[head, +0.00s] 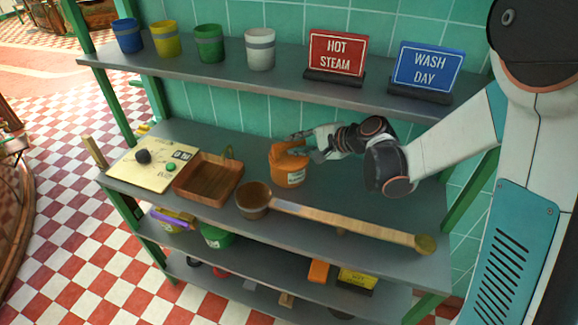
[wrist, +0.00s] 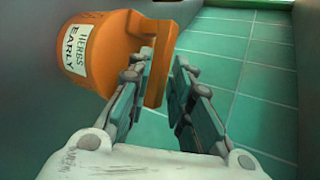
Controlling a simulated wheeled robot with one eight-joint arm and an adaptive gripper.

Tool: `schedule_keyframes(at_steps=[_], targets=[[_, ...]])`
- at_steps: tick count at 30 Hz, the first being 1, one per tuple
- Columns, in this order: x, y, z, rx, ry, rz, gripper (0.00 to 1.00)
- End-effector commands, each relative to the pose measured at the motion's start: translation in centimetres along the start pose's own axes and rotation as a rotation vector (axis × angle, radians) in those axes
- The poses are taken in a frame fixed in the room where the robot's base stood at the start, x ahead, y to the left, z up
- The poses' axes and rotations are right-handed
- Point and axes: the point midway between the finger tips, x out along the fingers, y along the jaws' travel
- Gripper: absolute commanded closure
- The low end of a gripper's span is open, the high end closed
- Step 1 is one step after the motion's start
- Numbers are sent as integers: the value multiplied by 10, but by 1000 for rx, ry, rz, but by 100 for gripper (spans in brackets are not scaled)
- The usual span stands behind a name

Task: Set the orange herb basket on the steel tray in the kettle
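The orange herb basket (head: 288,168) stands upright on the middle shelf, and its handle side faces my gripper. In the wrist view the basket (wrist: 105,55), labelled "HERBS EARLY", fills the upper left. My gripper (head: 303,142) reaches in from the right at the basket's upper part. In the wrist view my gripper (wrist: 165,62) has its fingers apart, with the basket's handle between or just beyond the tips; I cannot tell whether a finger touches it. I cannot make out the steel tray or the kettle in either view.
On the middle shelf (head: 350,205) are a square wooden tray (head: 183,190), a long-handled ladle (head: 340,222) in front of the basket and a cream board (head: 130,172). The upper shelf holds several coloured cups and two signs (head: 337,53) (head: 428,68). A tiled wall stands close behind.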

Motion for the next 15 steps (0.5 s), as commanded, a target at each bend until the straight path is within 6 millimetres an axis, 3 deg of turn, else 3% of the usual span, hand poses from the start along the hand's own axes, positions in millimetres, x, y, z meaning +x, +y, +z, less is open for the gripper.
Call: schedule_keyframes(at_steps=[7, 15], targets=[[37, 2, 0, -2, -1, 0, 80], [40, 0, 0, -1, 0, 0, 80]])
